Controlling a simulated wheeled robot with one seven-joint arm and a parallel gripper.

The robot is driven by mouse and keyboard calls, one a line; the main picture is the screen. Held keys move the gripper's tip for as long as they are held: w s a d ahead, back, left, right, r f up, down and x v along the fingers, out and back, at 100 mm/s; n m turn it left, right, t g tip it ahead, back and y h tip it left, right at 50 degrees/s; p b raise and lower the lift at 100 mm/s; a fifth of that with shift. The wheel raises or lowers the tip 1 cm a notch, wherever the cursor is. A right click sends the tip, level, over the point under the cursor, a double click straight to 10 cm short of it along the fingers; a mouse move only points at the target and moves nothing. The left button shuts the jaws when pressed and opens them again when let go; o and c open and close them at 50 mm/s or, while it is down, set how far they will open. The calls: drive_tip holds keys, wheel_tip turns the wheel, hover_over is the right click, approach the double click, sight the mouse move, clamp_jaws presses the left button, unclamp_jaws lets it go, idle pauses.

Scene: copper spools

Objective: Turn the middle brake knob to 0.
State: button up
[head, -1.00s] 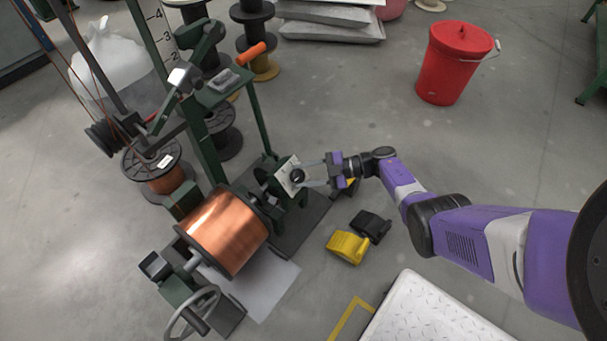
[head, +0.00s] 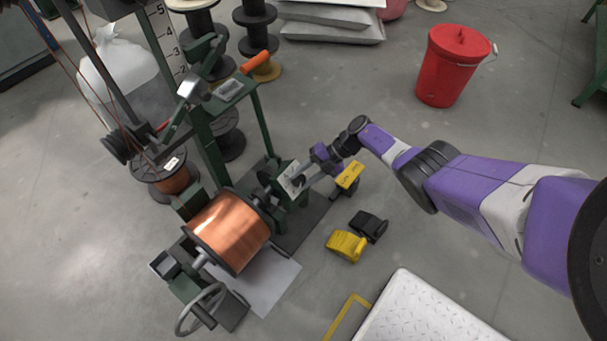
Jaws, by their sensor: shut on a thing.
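The green winding machine (head: 207,141) stands left of centre with a large copper spool (head: 229,231) on its shaft. A small pale dial plate (head: 291,184) is on the machine, just right of the spool's shaft. My gripper (head: 303,178) reaches in from the right, with its fingers at the front of this plate. It is shut on the brake knob there, which its fingers mostly hide. The dial's marks and the knob's pointer are too small to read. I cannot make out other knobs beside it.
A yellow pedal (head: 346,246) and a black pedal (head: 369,226) are on the floor below. A handwheel (head: 201,309) is at lower left. A red bucket (head: 455,66) stands at upper right, with clear floor around it.

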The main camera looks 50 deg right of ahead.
drive_tip(key=shift+s+f+n+h, duration=0.15)
drive_tip(key=shift+n+h, duration=0.15)
drive_tip(key=shift+n, duration=0.1)
drive_tip(key=o, duration=1.3)
drive_tip(key=shift+o, duration=0.2)
drive_tip(key=shift+p, duration=0.35)
drive_tip(key=shift+d+r, duration=0.25)
drive_tip(key=shift+r, duration=0.2)
drive_tip(key=p+v, duration=0.3)
drive_tip(key=v, duration=0.4)
drive_tip(key=shift+p, duration=0.3)
